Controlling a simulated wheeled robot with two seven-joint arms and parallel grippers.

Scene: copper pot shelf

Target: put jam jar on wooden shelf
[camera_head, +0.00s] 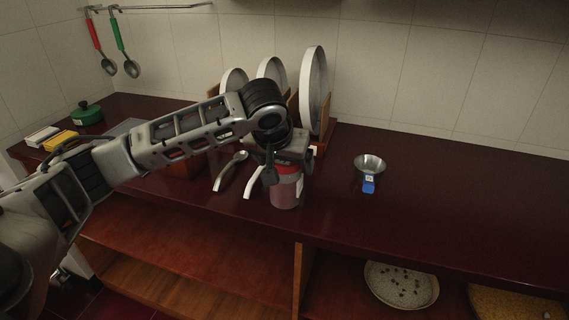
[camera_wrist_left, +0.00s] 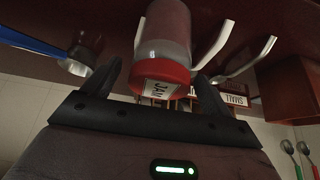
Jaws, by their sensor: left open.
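The jam jar (camera_head: 287,193) stands upright on the dark red counter, with its top partly hidden by my left gripper (camera_head: 288,172). In the left wrist view the jar (camera_wrist_left: 166,35) shows a red lid and a white label reading JAM. My left gripper (camera_wrist_left: 158,72) is open, with a dark finger on each side of the lid; I cannot tell whether either finger touches it. The wooden shelf (camera_head: 170,255) lies below the counter at front left, and its visible part is bare. My right gripper is not in view.
Pale curved utensils (camera_head: 230,170) lie left of the jar. A metal scoop with a blue handle (camera_head: 369,170) is to its right. White plates (camera_head: 314,90) stand in a rack behind. A round dish (camera_head: 400,287) sits in the lower right compartment, beyond a wooden divider (camera_head: 303,270).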

